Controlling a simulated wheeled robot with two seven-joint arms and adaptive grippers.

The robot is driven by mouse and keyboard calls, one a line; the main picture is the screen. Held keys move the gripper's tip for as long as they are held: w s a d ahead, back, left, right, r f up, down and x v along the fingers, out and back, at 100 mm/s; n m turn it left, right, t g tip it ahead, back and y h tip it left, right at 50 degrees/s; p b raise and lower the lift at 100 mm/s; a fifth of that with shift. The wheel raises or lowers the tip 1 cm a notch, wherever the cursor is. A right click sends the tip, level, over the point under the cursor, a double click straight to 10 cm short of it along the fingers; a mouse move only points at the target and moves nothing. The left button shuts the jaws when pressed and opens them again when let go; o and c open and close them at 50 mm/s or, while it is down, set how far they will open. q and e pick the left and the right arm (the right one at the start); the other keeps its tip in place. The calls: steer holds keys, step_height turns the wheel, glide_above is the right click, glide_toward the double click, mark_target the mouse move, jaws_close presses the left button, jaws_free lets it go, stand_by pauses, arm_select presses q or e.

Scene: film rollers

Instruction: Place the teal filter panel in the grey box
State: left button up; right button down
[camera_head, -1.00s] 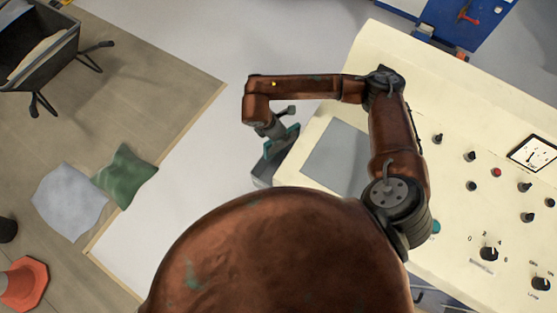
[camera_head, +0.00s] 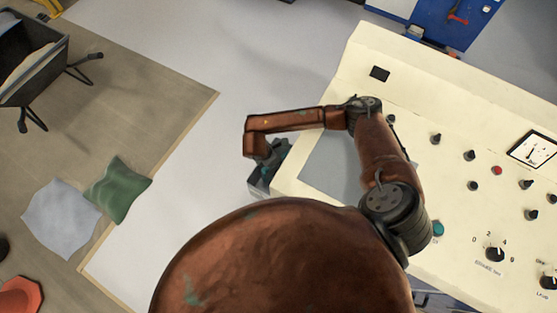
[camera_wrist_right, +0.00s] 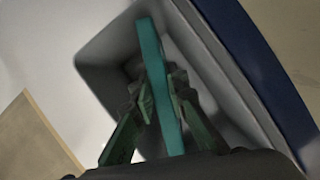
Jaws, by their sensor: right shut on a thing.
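The teal filter panel (camera_wrist_right: 154,75) is a flat strip standing between the fingers of my right gripper (camera_wrist_right: 160,98) in the right wrist view. My right gripper is shut on it. The grey box (camera_wrist_right: 222,72) lies around and beyond the panel, its open mouth facing the wrist camera. The panel is over the box's opening; I cannot tell how deep it reaches or whether it touches a wall. My left gripper is not in view.
The cream control console (camera_head: 420,100) with knobs and a gauge fills the right side. A green cushion (camera_head: 118,190) and a pale cushion (camera_head: 60,218) lie on the floor at left. A dark cart (camera_head: 35,65) stands at upper left. Open floor lies left of the box.

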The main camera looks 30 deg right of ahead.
steer(key=shift+f, duration=0.4)
steer(key=shift+f, duration=0.5)
steer(key=shift+f, duration=0.1)
steer(key=c, duration=1.9)
jaws_free()
steer(key=p+v, duration=0.1)
steer(key=v, duration=1.2)
steer(key=shift+d+p, duration=0.15)
steer(key=shift+p, duration=0.25)
steer(key=shift+w, duration=0.1)
